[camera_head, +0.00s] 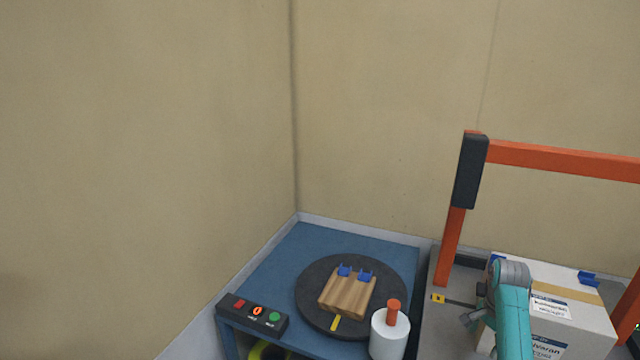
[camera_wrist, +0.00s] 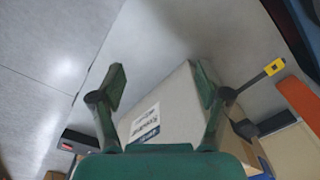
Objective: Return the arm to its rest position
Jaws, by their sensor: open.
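My gripper (camera_wrist: 161,84) is open in the wrist view, with its two green fingers spread apart and nothing gripped between them. A pale box (camera_wrist: 165,105) with a white label lies beyond the fingers. In the head view, my teal arm (camera_head: 513,318) rises at the lower right in front of a labelled box (camera_head: 575,328) with a tan tape strip on top. The arm hides the box's left part. I cannot tell from these views whether the fingers touch the box.
An orange frame (camera_head: 560,160) with a dark post stands over the grey surface around the box. To the left, a blue table (camera_head: 300,250) holds a black turntable (camera_head: 310,290) with a wooden block (camera_head: 347,295), a white cylinder (camera_head: 389,336) and a button panel (camera_head: 255,314). Walls close the back.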

